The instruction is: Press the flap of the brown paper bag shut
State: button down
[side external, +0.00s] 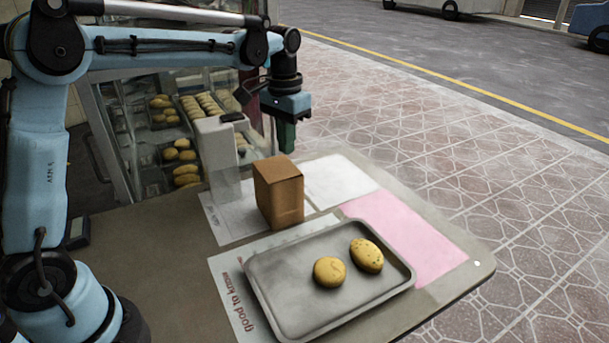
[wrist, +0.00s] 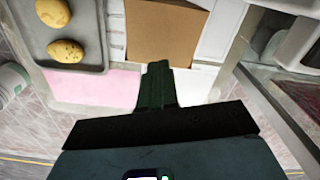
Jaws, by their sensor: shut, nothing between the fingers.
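The brown paper bag (side external: 280,196) stands upright on the table, behind the metal tray. Its top looks flat and closed over in the side view, though I cannot tell whether the flap is fully pressed down. My gripper (side external: 287,138) is shut and empty, pointing down. It is above the bag's top and looks apart from it. In the wrist view the bag (wrist: 165,32) is at the top centre, just beyond the shut fingertips (wrist: 158,70), which overlap its lower edge in the picture.
A metal tray (side external: 275,295) with two yellow rolls (side external: 329,271) lies in front of the bag. A white dispenser-like block (side external: 214,155) stands close to the bag's left. A pink sheet (side external: 410,235) and white paper (side external: 338,180) lie flat. A glass display case (side external: 165,125) is behind.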

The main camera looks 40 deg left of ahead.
jog(key=shift+r, duration=3)
jog(key=shift+s, duration=0.1)
jog(key=s+d+f+t, duration=0.1)
jog(key=s+f+t, duration=0.2)
jog(key=s, duration=0.5)
jog(key=s+d+f+t, duration=0.2)
jog(key=s+f+t, duration=0.2)
jog(key=s, duration=0.4)
jog(key=shift+d+f, duration=0.2)
jog(key=shift+f, duration=0.2)
